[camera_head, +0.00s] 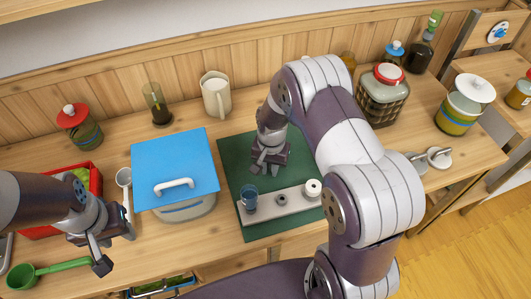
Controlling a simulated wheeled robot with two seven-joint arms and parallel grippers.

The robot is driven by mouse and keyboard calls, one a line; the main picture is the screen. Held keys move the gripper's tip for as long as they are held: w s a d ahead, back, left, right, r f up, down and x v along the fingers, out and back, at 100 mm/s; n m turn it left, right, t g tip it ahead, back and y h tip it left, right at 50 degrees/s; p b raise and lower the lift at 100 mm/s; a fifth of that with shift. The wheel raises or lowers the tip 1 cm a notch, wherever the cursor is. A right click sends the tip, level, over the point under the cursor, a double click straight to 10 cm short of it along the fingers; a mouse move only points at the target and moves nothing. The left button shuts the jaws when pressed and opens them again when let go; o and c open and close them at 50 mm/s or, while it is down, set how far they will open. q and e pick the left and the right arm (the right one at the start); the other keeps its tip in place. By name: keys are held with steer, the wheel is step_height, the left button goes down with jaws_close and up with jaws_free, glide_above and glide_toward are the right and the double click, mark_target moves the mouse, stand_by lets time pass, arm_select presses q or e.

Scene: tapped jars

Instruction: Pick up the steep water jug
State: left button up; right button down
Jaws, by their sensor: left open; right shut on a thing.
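A cream jug (217,98) with a handle stands upright at the back of the counter, behind the blue-lidded box; nothing touches it. I cannot tell for sure that it is the steep water jug. My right gripper (268,165) points down over the green mat (232,165), to the right of and nearer than the jug. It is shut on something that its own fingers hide. My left gripper (106,252) is open and empty at the front left, far from the jug.
A box with a blue lid (175,165) stands left of the mat. A grey rack (268,206) on the mat holds a blue cup (249,197) and a white ring (313,188). A green ladle (50,268) lies by my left gripper. Jars stand along the back.

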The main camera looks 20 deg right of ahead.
steer(key=r, duration=0.4)
steer(key=shift+w+d+r+b, duration=0.15)
steer(key=shift+d+b, duration=0.15)
steer(key=shift+d, duration=0.05)
steer(key=w+d+r+b, duration=0.1)
steer(key=w+d+r, duration=0.2)
steer(key=d+r, duration=0.3)
steer(key=d, duration=0.4)
steer(key=shift+w+d+r, duration=0.2)
steer(key=shift+w+r, duration=0.15)
steer(key=shift+w, duration=0.05)
